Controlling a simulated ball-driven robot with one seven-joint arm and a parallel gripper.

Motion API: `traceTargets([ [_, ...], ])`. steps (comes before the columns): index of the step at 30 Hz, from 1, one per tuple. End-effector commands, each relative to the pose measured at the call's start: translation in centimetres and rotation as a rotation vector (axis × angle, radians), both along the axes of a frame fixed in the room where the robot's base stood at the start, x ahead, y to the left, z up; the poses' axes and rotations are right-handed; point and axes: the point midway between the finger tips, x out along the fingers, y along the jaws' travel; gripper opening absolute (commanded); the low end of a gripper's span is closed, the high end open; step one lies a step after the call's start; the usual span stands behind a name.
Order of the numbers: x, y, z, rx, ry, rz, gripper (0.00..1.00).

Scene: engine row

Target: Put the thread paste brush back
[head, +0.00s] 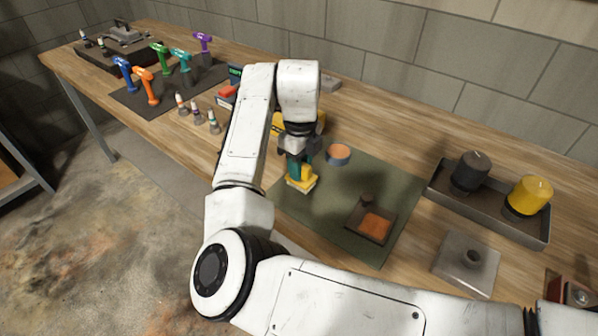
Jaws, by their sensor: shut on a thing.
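My gripper (300,166) is over the left part of the green mat (400,184), pointing down. It is shut on a yellow piece with a pale lower edge, which looks like the thread paste brush (301,182). The brush is low over the mat; I cannot tell whether it touches. A round pot with an orange top (339,152) stands just to the right of my gripper. A dark square tray with an orange patch (374,225) and a small dark knob lies at the mat's front right.
A grey tray (492,215) holds a black and a yellow cylinder at right. A metal plate (466,262) lies in front of it. Several coloured power drills (146,86) stand on a dark mat at far left. Several small bottles (197,116) stand left of my arm. A yellow item is partly hidden behind it.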

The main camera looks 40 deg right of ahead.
Motion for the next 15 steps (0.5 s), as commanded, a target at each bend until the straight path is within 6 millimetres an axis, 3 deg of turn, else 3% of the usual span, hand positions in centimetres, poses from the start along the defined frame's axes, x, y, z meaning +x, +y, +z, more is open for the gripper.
traceTargets([
  [9,1.6,-1.2,-2.4,0.001,0.000,0.001,0.01],
  [15,1.5,-1.1,-4.8,0.000,0.002,0.001,0.01],
])
